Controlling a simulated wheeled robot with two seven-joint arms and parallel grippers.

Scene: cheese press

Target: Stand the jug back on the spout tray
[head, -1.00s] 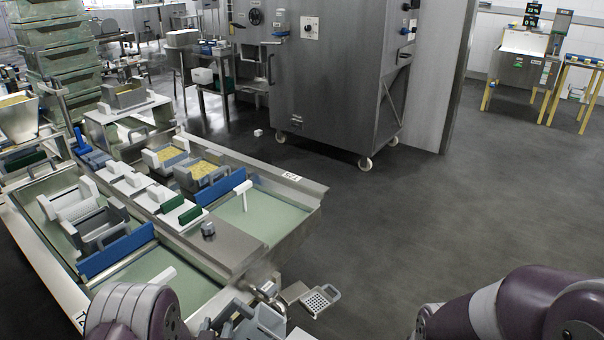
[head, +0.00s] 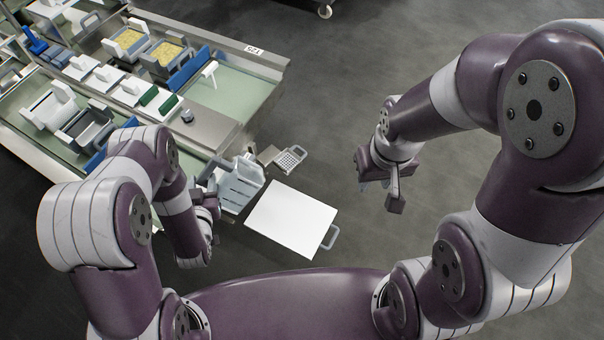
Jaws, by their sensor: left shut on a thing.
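A pale grey, boxy jug (head: 241,184) is in the lower middle of the head view, beside the bench's near end. My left gripper (head: 212,192) is at the jug's left side and shut on it; the fingertips and the grip are partly hidden by my wrist. The jug looks upright; I cannot tell whether its base touches anything. A small perforated tray with a handle (head: 290,158), which looks like the spout tray, is just right of and beyond the jug, with nothing on it. My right gripper (head: 380,195) hangs over the floor to the right, open and empty.
A flat white board with a grey handle (head: 291,219) lies right of the jug, close to it. The bench (head: 240,95) carries cheese moulds (head: 165,57), blue dividers (head: 190,70) and white blocks. The floor beyond my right gripper is clear.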

